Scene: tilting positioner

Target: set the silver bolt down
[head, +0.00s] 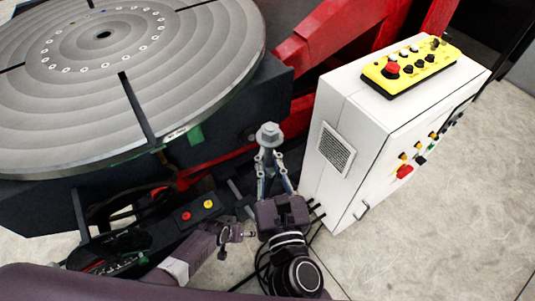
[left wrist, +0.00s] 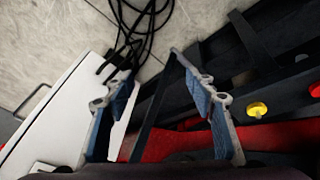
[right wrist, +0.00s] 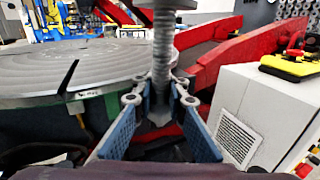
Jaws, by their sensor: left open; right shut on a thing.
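The silver bolt (head: 269,134) stands about upright in my right gripper (head: 271,163), hex head up. In the right wrist view the threaded shank of the bolt (right wrist: 163,50) rises from between the closed fingertips (right wrist: 160,98), and its head is cut off by the top edge. The bolt is held in the air beside the turntable rim and the white cabinet. My left gripper (left wrist: 153,72) is open and empty in the left wrist view.
The positioner's round grey turntable (head: 75,85) fills the upper left. A white control cabinet (head: 335,190) stands close on the right, with a yellow button pendant (head: 410,68) on top. Red frame beams (head: 320,40) lie behind. Black cables (left wrist: 135,30) run over the floor.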

